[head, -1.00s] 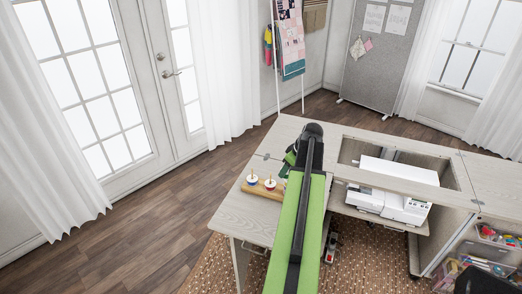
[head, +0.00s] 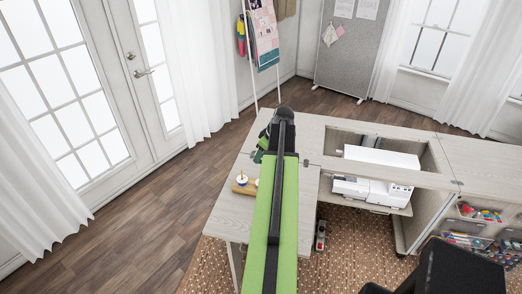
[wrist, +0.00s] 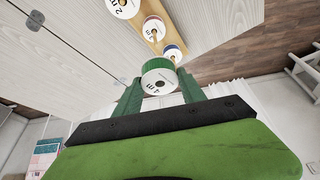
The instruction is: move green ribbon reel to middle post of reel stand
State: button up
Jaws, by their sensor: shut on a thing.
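The green ribbon reel (wrist: 159,78) has a white face with black print and a green rim. My gripper (wrist: 158,90) is shut on it, a green finger at each side, in the wrist view. In the head view my arm hides the held reel; part of my gripper (head: 262,146) shows over the cabinet top. The stand also shows in the head view (head: 238,188), partly behind my arm.
Another white-faced reel (wrist: 122,7) is cut by the wrist view's top edge; I cannot tell if it is on the stand. A white sewing machine (head: 372,188) sits in the cabinet opening at right. The cabinet top (head: 232,212) is bare in front of the stand.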

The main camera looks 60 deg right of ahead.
jog(key=shift+w+f+b, duration=0.15)
jog(key=shift+f+b, duration=0.35)
jog(key=shift+f, duration=0.15)
notch_tip(320, 180, down, 4)
jog(key=b, duration=0.3)
jog(key=shift+r+b, duration=0.15)
jog(key=shift+b, duration=0.2)
jog(key=shift+f+b, duration=0.9)
jog(key=shift+f, duration=0.2)
jog(key=shift+f+b, duration=1.1)
jog(key=shift+b, duration=0.2)
jog(key=shift+f, duration=0.15)
jog(key=o, duration=1.4)
